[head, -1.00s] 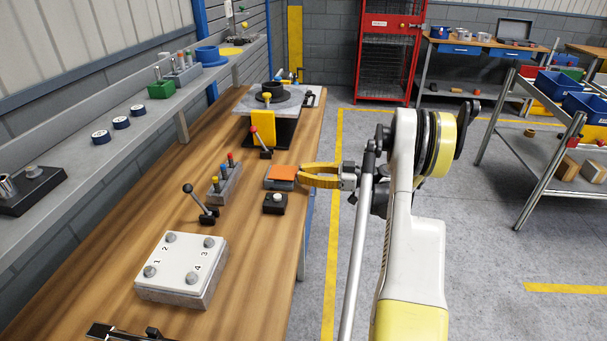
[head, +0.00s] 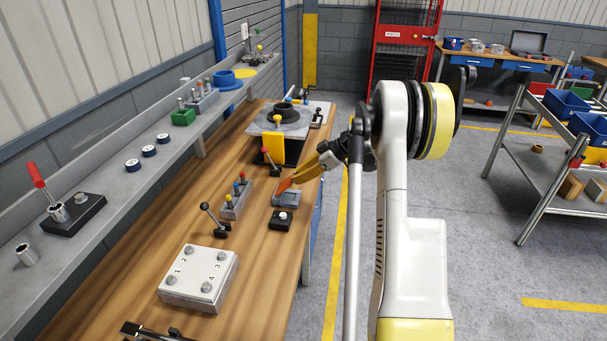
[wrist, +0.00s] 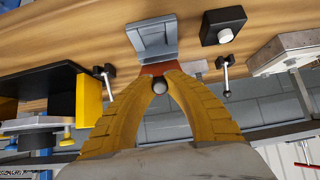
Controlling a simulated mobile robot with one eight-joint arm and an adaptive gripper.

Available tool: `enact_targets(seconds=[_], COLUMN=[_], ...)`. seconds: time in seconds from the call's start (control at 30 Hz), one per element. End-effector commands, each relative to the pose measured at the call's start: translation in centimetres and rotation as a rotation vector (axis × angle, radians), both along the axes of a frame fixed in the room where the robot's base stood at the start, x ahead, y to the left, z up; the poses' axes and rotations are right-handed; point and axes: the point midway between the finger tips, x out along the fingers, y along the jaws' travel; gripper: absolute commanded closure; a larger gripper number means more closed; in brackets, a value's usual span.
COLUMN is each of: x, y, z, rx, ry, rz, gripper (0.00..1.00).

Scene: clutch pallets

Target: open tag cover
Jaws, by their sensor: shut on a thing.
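The orange tag cover (head: 285,184) is tilted up from its grey box (head: 287,199) on the wooden bench. In the wrist view the cover (wrist: 155,69) shows as a narrow orange strip at the edge of the open grey box (wrist: 154,40). My gripper (head: 295,179) has its yellow fingers shut on the cover's edge and points down to the left. In the wrist view the fingertips of my gripper (wrist: 160,75) meet at the orange strip and hide part of it.
A black button box (head: 281,220) stands just in front of the grey box. A lever with a black knob (head: 215,222) and a block with coloured pegs (head: 236,200) are to the left. A red-knobbed lever (head: 268,158) and a yellow-and-black fixture (head: 275,143) stand behind.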

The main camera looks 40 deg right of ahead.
Motion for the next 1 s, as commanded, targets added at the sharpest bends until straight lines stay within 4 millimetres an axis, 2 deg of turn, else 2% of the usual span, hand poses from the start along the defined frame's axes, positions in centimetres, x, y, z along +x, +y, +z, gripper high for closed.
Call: enact_targets(seconds=[0.03, 0.33, 0.73, 1.0], x=[0.3, 2.2, 4.4, 5.2], y=[0.2, 1.8, 3.6, 4.2], z=[1.1, 2.7, 3.4, 3.4], rx=[-0.027, -0.212, -0.404, -0.397], ry=[0.031, 0.245, 0.468, 0.461], rz=[0.001, 0.000, -0.001, -0.005], gripper=[1.00, 1.00, 1.00, 1.00])
